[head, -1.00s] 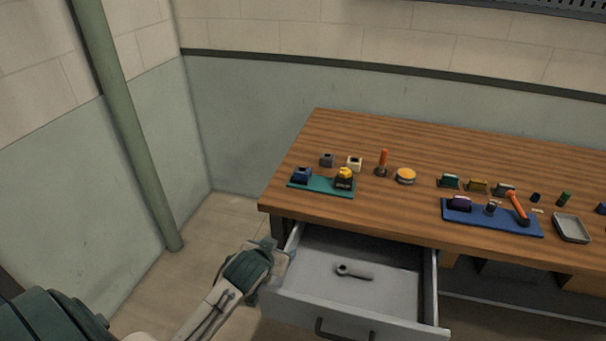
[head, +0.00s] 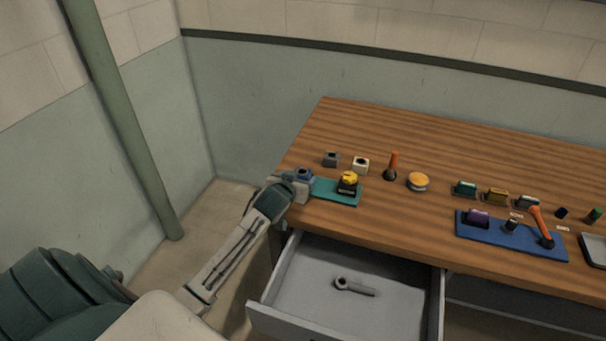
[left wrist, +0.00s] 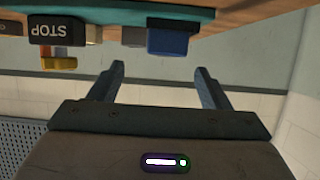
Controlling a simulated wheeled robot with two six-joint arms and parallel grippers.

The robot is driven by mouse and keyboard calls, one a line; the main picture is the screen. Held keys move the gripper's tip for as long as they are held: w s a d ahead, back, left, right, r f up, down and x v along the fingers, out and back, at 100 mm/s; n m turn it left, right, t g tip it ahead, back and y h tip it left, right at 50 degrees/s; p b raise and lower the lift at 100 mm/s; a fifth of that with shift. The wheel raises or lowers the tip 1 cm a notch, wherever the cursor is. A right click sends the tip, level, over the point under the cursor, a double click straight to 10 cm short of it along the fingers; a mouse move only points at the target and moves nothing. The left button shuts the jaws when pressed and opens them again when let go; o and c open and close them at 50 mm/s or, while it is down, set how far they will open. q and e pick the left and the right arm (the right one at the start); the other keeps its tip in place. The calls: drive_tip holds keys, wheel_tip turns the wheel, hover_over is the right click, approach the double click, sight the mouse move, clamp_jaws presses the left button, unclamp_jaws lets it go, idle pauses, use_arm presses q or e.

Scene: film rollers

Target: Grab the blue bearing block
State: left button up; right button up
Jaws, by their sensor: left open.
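The blue bearing block (head: 305,174) sits at the left end of the teal mat (head: 335,192), near the table's left front corner. My left gripper (head: 298,189) is at the table edge just in front of the block and partly hides it. In the left wrist view, which looks upside down, the blue block (left wrist: 170,41) is beyond the two spread fingers (left wrist: 161,80), roughly in line with the gap between them. The gap is empty. My right gripper is not in view.
A black and yellow stop-button block (head: 348,184) stands on the mat's right end. Grey (head: 331,160) and cream (head: 361,165) blocks stand behind. An open drawer (head: 350,290) holding a dark wrench-like part (head: 354,287) juts out below the table edge.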

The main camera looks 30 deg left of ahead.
sight(303, 171)
use_arm(q)
drive_tip(key=shift+x, duration=0.85)
drive_tip(key=x, duration=0.2)
drive_tip(key=p+x, duration=0.1)
drive_tip(key=x, duration=0.1)
drive_tip(key=shift+w+a+f+p, duration=0.1)
drive_tip(key=shift+a+f+p, duration=0.15)
drive_tip(key=shift+a, duration=0.2)
drive_tip(key=shift+w+f, duration=0.15)
drive_tip(key=shift+w, duration=0.15)
drive_tip(key=c, duration=1.4)
drive_tip(key=shift+o, duration=0.2)
